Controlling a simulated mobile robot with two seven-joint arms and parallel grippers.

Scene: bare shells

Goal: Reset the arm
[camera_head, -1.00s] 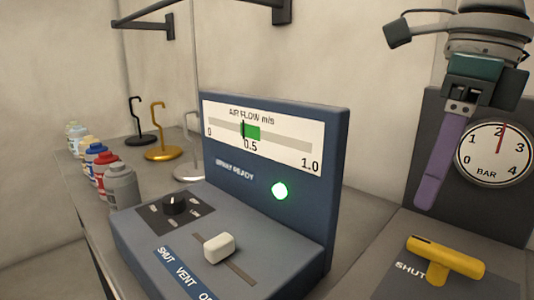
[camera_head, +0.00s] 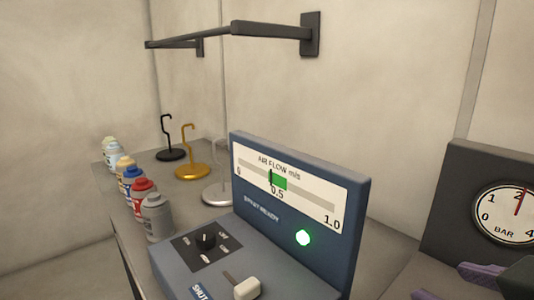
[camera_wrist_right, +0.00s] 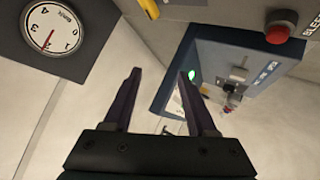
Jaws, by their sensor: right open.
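My right gripper (camera_head: 452,283) shows at the lower right edge of the head view, with purple fingers and part of its arm cut off by the frame. In the right wrist view its two dark purple fingers (camera_wrist_right: 160,80) stand apart with nothing between them. It is in front of the panel with the pressure gauge (camera_head: 505,215), which reads about 2 bar. The blue control console (camera_head: 350,225) stands to its left in the head view, with a lit green lamp (camera_head: 303,237). My left gripper is in neither view.
Several spray cans (camera_head: 157,217) and three hook stands (camera_head: 188,165) are on the grey bench left of the console. A dark wall rail (camera_head: 270,31) runs above.

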